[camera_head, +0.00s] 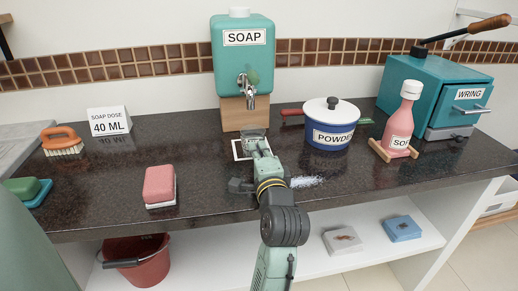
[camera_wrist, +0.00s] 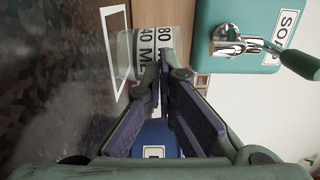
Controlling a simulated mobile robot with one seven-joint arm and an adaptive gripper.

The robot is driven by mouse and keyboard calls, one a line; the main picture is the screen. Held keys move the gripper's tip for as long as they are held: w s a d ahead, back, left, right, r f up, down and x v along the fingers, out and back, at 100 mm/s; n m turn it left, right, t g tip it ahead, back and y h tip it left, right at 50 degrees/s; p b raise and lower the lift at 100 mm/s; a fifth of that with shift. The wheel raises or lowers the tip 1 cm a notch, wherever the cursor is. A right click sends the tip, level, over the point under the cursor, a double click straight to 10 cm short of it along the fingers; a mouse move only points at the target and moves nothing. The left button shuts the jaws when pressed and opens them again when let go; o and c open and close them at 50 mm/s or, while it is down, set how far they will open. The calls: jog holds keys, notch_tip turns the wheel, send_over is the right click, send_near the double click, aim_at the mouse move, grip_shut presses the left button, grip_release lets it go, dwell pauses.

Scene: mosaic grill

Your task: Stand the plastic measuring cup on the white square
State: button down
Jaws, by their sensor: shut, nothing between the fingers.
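The clear plastic measuring cup (camera_wrist: 125,45) shows upright in the wrist view, with white 40 ML and 80 marks, in front of the wooden block under the soap dispenser. Its base overlaps the white square outline (camera_wrist: 108,12) on the counter. In the head view the white square (camera_head: 236,150) is partly hidden by my arm, and the cup cannot be made out clearly. My gripper (camera_wrist: 161,62) is shut and empty, its fingertips close in front of the cup's marked side; whether they touch it I cannot tell.
The teal soap dispenser (camera_head: 242,60) with its tap stands behind the square.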

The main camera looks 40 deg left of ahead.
aim_at(256, 143)
dwell(0.4)
jog(key=x, duration=0.3)
jog(key=shift+w+a, duration=0.15)
jog(key=shift+a, duration=0.05)
jog(key=shift+d, duration=0.1)
